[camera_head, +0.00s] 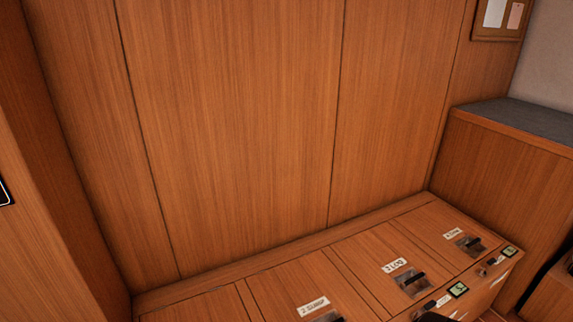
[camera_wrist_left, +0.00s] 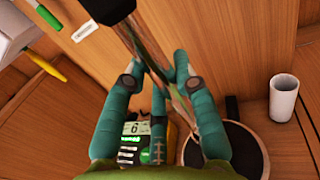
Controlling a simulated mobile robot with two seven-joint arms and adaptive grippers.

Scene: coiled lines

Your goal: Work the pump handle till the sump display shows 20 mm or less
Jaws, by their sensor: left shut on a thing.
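In the left wrist view my left gripper (camera_wrist_left: 158,78), with teal fingers, is shut around a long bar that looks like the pump handle (camera_wrist_left: 150,62). The bar has a black end (camera_wrist_left: 105,8) at the top and runs down between the fingers. A device with a small display (camera_wrist_left: 132,128) shows behind the fingers; its digit looks like a 6, and I cannot tell whether this is the sump display. Neither gripper can be made out in the head view, and my right gripper is in neither view.
The head view shows a wooden bench (camera_head: 300,262) with labelled lids, latches and small greenish displays (camera_head: 458,289), too small to read. A grey-topped cabinet (camera_head: 520,118) stands at right. In the wrist view a white cup (camera_wrist_left: 284,98) stands beside a dark round pan-like object (camera_wrist_left: 235,145).

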